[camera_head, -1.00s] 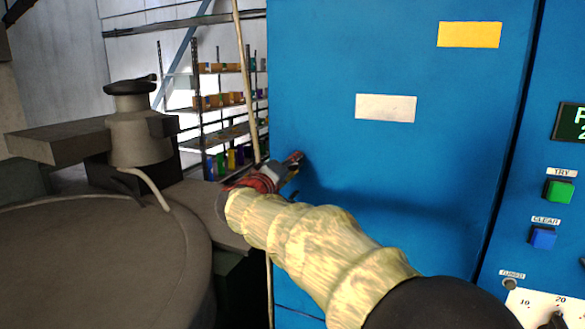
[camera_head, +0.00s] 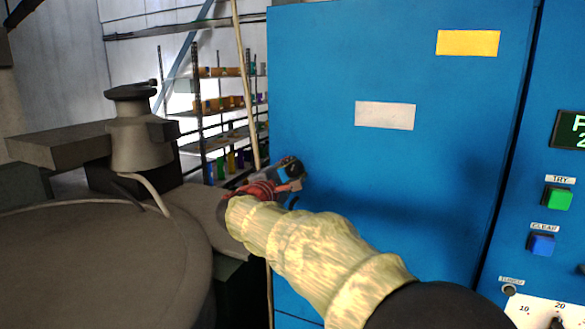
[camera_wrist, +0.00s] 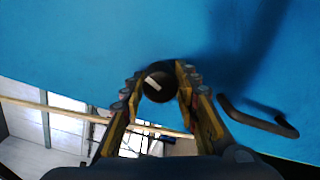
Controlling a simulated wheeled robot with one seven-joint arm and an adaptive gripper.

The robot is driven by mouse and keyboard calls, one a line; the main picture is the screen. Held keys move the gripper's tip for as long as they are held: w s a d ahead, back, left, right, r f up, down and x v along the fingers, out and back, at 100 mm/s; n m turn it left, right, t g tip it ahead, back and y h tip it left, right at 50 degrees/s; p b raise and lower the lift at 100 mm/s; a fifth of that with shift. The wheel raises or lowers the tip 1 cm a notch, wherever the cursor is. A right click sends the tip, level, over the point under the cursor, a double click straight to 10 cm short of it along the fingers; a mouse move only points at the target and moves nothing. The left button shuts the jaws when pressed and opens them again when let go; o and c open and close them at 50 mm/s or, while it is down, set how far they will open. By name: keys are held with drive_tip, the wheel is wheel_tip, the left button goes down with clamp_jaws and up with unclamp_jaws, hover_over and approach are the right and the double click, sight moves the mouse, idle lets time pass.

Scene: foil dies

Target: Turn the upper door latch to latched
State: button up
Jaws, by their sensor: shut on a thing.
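The upper door latch (camera_wrist: 154,83) is a round dark knob with a short white mark on the blue door (camera_head: 390,190). In the wrist view it sits between my fingertips, and the white mark slants. My gripper (camera_wrist: 160,78) is shut on this knob, one finger on each side. In the head view my gripper (camera_head: 284,176) is at the door's left edge. There the knob is hidden behind my gripper and forearm.
A dark bar handle (camera_wrist: 258,118) sticks out from the door to the right of my gripper in the wrist view. A control panel with a green button (camera_head: 557,197) is at the right. A large round grey drum (camera_head: 100,260) and a shelf rack (camera_head: 225,105) stand at the left.

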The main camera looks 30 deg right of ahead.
drive_tip(key=shift+n+p, duration=1.05)
drive_tip(key=shift+n, duration=1.15)
drive_tip(key=o, duration=1.2)
drive_tip(key=shift+c, duration=0.2)
drive_tip(key=v, duration=1.2)
